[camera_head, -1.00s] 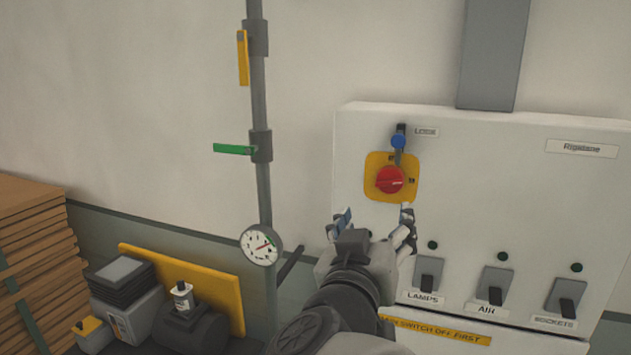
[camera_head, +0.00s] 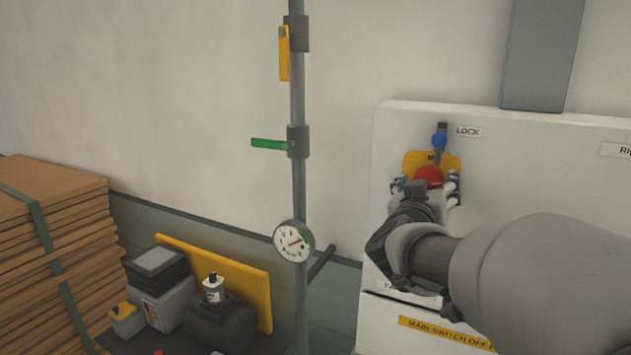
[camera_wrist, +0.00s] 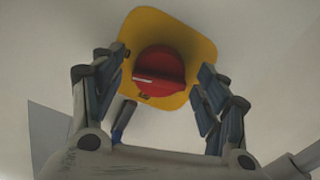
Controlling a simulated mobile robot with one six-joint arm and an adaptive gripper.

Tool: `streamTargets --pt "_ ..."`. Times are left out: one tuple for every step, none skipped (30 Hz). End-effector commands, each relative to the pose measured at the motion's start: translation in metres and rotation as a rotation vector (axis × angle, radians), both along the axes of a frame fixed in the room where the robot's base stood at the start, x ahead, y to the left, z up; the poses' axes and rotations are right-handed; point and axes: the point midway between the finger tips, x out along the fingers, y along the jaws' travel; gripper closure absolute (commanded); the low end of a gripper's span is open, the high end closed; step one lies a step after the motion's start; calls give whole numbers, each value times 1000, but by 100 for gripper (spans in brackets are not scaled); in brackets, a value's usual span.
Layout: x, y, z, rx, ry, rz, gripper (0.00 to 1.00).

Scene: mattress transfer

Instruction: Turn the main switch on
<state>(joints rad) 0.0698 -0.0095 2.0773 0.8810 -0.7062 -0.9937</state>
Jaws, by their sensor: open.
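The main switch is a red rotary knob (camera_head: 428,176) on a yellow plate (camera_head: 412,162) on the white panel (camera_head: 400,130). In the wrist view the red knob (camera_wrist: 159,72) has a pale mark on its left side and sits on the yellow plate (camera_wrist: 190,35). My gripper (camera_head: 428,188) is at the knob in the head view. In the wrist view its fingers (camera_wrist: 163,85) are spread, one on each side of the knob, with gaps between. A blue lock piece (camera_head: 439,140) hangs just above the knob, below a LOCK label. My gripper hides the plate's lower part.
A grey pipe (camera_head: 298,100) with a yellow handle (camera_head: 284,55), a green handle (camera_head: 270,143) and a gauge (camera_head: 293,241) stands left of the panel. Stacked boards (camera_head: 55,230) and equipment (camera_head: 165,290) are at lower left. My arm hides the panel's lower switches.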

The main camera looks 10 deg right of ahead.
Motion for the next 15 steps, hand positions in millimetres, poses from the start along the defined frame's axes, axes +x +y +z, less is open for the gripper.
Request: streamTargets --pt "2 -2 0 -1 1 0 32" --pt "3 -2 0 0 1 0 32" --pt "3 -2 -1 0 1 0 32" --pt "3 -2 0 -1 1 0 32" --pt "3 -2 0 0 0 0 32" --pt "3 -2 0 0 0 0 32" --pt "3 -2 0 0 0 0 32" --pt "3 -2 0 0 0 0 32" --pt "3 -2 0 0 0 0 32" --pt "3 -2 0 0 0 0 33" --pt "3 -2 0 0 0 0 35" --pt "3 -2 0 0 0 0 38" --pt "3 -2 0 0 0 0 40" --pt "3 -2 0 0 0 0 42" --pt "3 -2 0 0 0 0 44"
